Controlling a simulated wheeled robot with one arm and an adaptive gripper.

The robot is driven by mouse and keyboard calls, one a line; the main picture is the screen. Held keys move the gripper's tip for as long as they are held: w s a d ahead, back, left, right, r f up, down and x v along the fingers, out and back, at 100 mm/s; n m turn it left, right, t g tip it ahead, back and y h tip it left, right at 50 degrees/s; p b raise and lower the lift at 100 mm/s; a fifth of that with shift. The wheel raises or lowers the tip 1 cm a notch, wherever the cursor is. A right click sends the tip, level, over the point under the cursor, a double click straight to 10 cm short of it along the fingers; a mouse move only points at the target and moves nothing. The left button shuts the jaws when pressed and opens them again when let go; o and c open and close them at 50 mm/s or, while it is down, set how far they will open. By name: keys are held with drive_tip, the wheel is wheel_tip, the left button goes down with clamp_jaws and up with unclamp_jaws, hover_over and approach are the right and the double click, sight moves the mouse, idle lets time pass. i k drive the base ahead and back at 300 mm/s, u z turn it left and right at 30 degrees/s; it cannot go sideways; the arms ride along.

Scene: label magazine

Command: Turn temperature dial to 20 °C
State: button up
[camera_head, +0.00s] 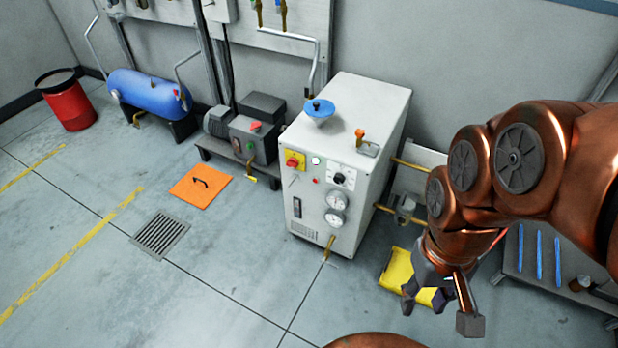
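The likely temperature dial (340,178) is a small black knob on a white scale plate, on the upper front of a white cabinet (318,237). Its scale marks and pointer are too small to read. My gripper (423,304) hangs low at the right of the cabinet, above a yellow object on the floor. It is well apart from the dial.
A blue funnel-like part (319,109) and an orange-handled lever (360,136) are on top. The floor in front is clear.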

sight(339, 179)
drive_tip(key=u, duration=0.95)
drive_tip(key=k, duration=0.35)
drive_tip(key=u, duration=1)
